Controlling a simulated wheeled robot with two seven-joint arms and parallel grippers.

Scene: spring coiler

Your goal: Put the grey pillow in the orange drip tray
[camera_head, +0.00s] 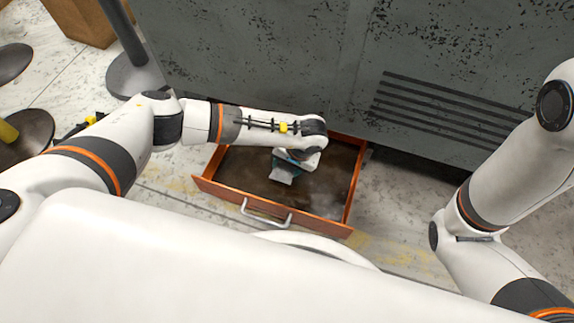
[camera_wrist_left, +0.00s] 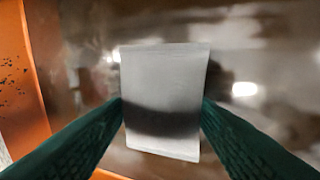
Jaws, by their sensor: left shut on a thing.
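The orange drip tray (camera_head: 228,195) is a pulled-out drawer with a dark, shiny floor and a light handle at its front. The grey pillow (camera_head: 281,176) is a small flat pale packet in my left gripper (camera_head: 284,163), over the middle of the tray. In the left wrist view, the pillow (camera_wrist_left: 164,80) sits between the two green fingers of the left gripper (camera_wrist_left: 162,112), which touch its sides. The tray floor (camera_wrist_left: 90,75) lies behind it. I cannot tell whether the pillow touches the floor. My right gripper is out of view; only its arm shows.
A large grey machine (camera_head: 260,60) with vent slots stands right behind the tray. A grey post with a round base (camera_head: 130,75) stands at the upper left. A brown box (camera_head: 85,20) is at the far left. Bare floor (camera_head: 405,190) lies right of the tray.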

